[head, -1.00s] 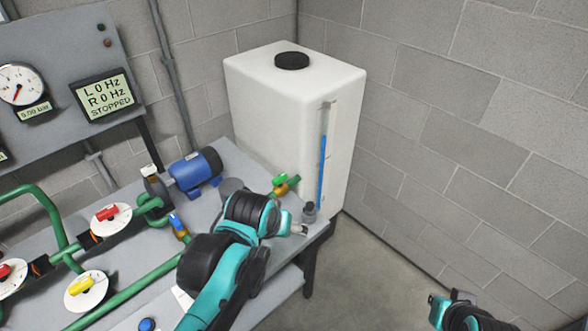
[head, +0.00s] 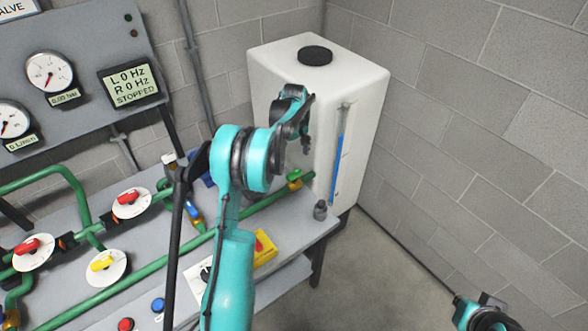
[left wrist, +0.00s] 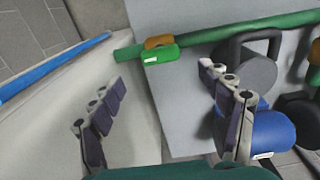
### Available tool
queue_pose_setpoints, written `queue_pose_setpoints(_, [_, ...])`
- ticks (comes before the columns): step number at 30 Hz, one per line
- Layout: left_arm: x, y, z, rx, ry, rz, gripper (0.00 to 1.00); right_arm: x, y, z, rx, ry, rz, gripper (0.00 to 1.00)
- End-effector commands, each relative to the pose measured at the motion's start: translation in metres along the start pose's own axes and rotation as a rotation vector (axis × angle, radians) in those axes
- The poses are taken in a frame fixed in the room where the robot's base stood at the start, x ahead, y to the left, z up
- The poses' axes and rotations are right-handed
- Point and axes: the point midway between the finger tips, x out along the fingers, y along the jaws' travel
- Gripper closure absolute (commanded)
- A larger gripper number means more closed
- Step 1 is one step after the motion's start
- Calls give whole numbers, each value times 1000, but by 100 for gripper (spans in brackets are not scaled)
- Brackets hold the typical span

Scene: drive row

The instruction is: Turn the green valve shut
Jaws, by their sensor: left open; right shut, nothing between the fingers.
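The green valve has a green lever (head: 295,185) and a brass body on the green pipe by the white tank, in the head view. In the left wrist view the lever (left wrist: 162,54) lies roughly along the pipe, beside the brass body (left wrist: 158,42). My left gripper (head: 306,140) is above the valve, apart from it. In the left wrist view its open fingers (left wrist: 162,78) point toward the lever, which shows just beyond and between the tips. My right gripper (head: 463,302) is shut and empty, low at the right, far from the valve.
The white tank (head: 360,120) stands close behind the valve. A blue motor (left wrist: 272,133) and a grey pump part (left wrist: 247,75) are beside the right finger. A blue-handled valve (head: 193,212) and a yellow switch box (head: 264,250) are on the bench. Floor is clear at right.

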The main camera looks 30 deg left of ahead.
Motion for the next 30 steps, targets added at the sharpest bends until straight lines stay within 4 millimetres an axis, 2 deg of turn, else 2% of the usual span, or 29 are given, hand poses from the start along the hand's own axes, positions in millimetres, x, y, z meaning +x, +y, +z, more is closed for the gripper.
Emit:
queue_pose_setpoints(15, [73,0,-2,-8,-3,-3,22,19,0,13,0,0,0,100])
queue_pose_setpoints(19, [80,0,-2,-7,-3,-3,22,20,0,14,0,0,0,100])
queue_pose_setpoints(26, [80,0,-2,-7,-3,-3,22,19,0,14,0,0,0,100])
queue_pose_setpoints(27, [80,0,-2,-7,-3,-3,25,19,0,14,0,0,0,100])
queue_pose_setpoints(30, [80,0,-2,-7,-3,-3,51,19,0,14,0,0,0,100])
